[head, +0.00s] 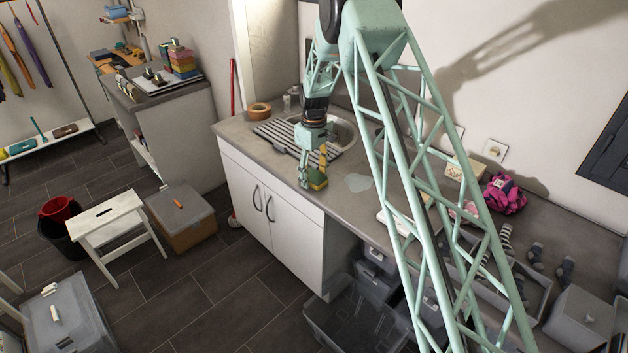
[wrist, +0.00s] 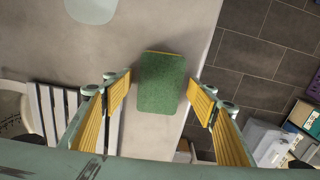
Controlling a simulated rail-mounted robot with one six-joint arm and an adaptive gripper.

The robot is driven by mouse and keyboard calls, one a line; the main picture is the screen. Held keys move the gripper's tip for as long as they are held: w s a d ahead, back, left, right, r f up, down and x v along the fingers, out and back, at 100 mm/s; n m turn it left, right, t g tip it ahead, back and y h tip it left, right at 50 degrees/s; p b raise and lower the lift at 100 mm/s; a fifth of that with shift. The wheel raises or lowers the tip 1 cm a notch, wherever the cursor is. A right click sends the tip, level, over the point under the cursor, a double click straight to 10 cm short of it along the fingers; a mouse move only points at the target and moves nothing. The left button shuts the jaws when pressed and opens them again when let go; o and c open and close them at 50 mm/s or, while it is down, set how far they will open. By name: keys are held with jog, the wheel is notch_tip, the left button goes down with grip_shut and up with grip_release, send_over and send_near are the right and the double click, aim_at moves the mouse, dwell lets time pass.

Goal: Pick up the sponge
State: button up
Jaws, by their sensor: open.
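The sponge (wrist: 161,84) is a green scouring block with a thin yellow edge, seen from above in the wrist view. It lies on the grey counter (wrist: 180,22) close to the counter's front edge. In the head view the sponge (head: 317,182) shows at the fingertips, partly covered by them. My gripper (wrist: 158,92) is open, with one yellow-padded finger on each side of the sponge. Gaps show between the sponge and both fingers. In the head view my gripper (head: 313,170) points down over the counter by the sink.
A sink (head: 341,132) and a striped drying rack (head: 285,137) lie beside my gripper. A pale puddle-like patch (head: 358,183) is on the counter to the right. A tape roll (head: 259,110) stands at the back left. The white cabinet (head: 262,205) drops to the floor in front.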

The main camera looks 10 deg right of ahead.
aim_at(314, 177)
jog(key=shift+c, duration=0.3)
jog(key=c, duration=0.6)
jog(key=shift+c, duration=0.2)
jog(key=shift+r, duration=0.15)
jog(key=shift+r, duration=1.5)
jog(key=shift+s+r, duration=0.1)
jog(key=shift+s, duration=0.1)
jog(key=s+r+b, duration=0.1)
jog(key=s, duration=1.4)
jog(key=shift+s+r+b, duration=0.3)
jog(key=shift+b, duration=0.05)
jog(key=shift+c, duration=0.9)
